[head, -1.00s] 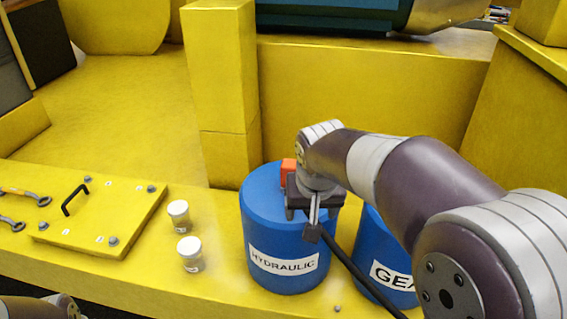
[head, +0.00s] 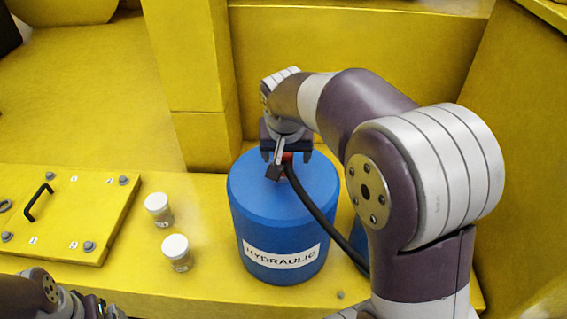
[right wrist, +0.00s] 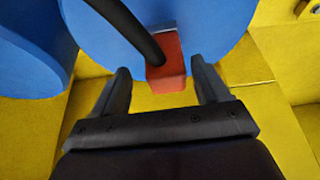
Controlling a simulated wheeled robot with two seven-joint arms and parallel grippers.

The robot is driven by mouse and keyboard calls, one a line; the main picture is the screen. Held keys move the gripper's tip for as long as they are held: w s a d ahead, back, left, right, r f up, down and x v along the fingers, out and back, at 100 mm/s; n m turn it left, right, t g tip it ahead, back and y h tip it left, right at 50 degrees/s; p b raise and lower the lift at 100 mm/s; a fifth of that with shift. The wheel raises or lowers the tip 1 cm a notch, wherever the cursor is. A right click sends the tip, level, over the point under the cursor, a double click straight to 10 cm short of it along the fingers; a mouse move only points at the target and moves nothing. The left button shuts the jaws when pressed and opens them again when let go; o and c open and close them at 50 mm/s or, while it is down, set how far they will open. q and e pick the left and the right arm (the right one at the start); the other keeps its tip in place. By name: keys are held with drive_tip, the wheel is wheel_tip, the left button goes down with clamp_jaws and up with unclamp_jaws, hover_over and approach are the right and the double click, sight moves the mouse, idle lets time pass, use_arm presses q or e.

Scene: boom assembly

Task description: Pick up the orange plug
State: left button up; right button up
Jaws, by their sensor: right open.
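The orange plug (head: 286,157) is at the top of the blue HYDRAULIC container (head: 282,225), mostly hidden behind my right gripper (head: 287,152) in the head view. In the right wrist view the plug (right wrist: 167,70) shows as a red-orange block between the two spread fingers of the right gripper (right wrist: 160,70), with clear space on each side. The fingers are open and hold nothing. A black hose (right wrist: 130,25) meets the plug there; I cannot tell whether they are joined. Part of my left arm shows at the lower left of the head view; its jaw state is unclear.
Two white-capped jars (head: 159,208) (head: 177,252) stand left of the container on the yellow ledge. A yellow hatch plate (head: 75,225) with a black handle lies farther left. A second blue container (head: 357,240) is mostly hidden behind my right arm. Yellow walls rise behind.

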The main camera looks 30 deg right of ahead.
sight(283, 160)
drive_tip(key=w+f, duration=0.1)
drive_tip(key=f+p, duration=0.1)
drive_tip(key=w+f, duration=0.1)
drive_tip(key=f, duration=0.1)
drive_tip(key=shift+w+d, duration=0.15)
drive_tip(key=shift+w, duration=0.2)
drive_tip(key=shift+s+r, duration=0.1)
drive_tip(key=shift+s, duration=0.4)
drive_tip(key=c, duration=0.3)
drive_tip(key=shift+w, duration=0.15)
clamp_jaws()
